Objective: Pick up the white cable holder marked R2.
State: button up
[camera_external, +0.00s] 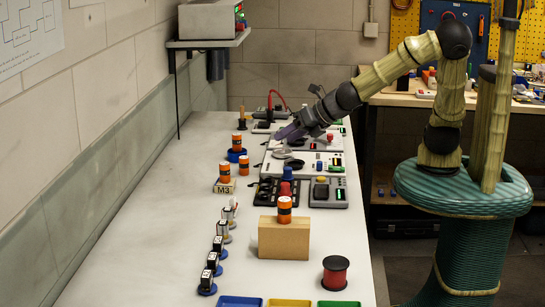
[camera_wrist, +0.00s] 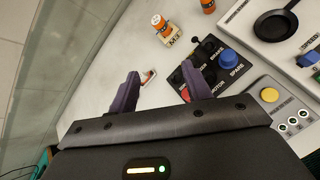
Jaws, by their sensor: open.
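Several small holders with white marked faces stand in a row along the left of the bench in the external view, the nearest at the front (camera_external: 208,280) and the farthest by the M3 block (camera_external: 231,205). Their marks are too small to read, so I cannot tell which is R2. My gripper (camera_external: 292,131) is open and empty above the far part of the bench. In the wrist view its two purple fingers (camera_wrist: 160,68) are spread. A small white and red piece (camera_wrist: 149,77) shows between them on the bench, partly hidden by the left finger; its mark is unreadable.
An M3 block (camera_external: 224,187) with an orange bottle stands mid-bench. Control panels (camera_external: 328,190) with knobs lie at right. A wooden block (camera_external: 284,240) with an orange bottle, a red spool (camera_external: 335,273) and coloured trays (camera_external: 289,303) are nearer. The bench's left strip is clear.

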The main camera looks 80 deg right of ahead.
jog(key=s+a+r+n+t+y+b, duration=0.1)
jog(key=a+r+n+t+y+b, duration=0.15)
jog(key=a+r+n, duration=0.5)
jog(key=shift+n+t, duration=0.25)
jog(key=shift+t, duration=0.1)
jog(key=f, duration=1.2)
jog(key=a+f+p, duration=0.1)
jog(key=f, duration=0.5)
jog(key=shift+a+f, duration=0.1)
jog(key=shift+f, duration=0.2)
send_near(235, 203)
jog(key=x, duration=0.5)
jog(key=shift+d+f, duration=0.25)
jog(key=shift+d, duration=0.15)
jog(key=shift+w, duration=0.1)
jog(key=x, duration=0.5)
jog(key=shift+w+f, duration=0.15)
jog(key=shift+w, duration=0.2)
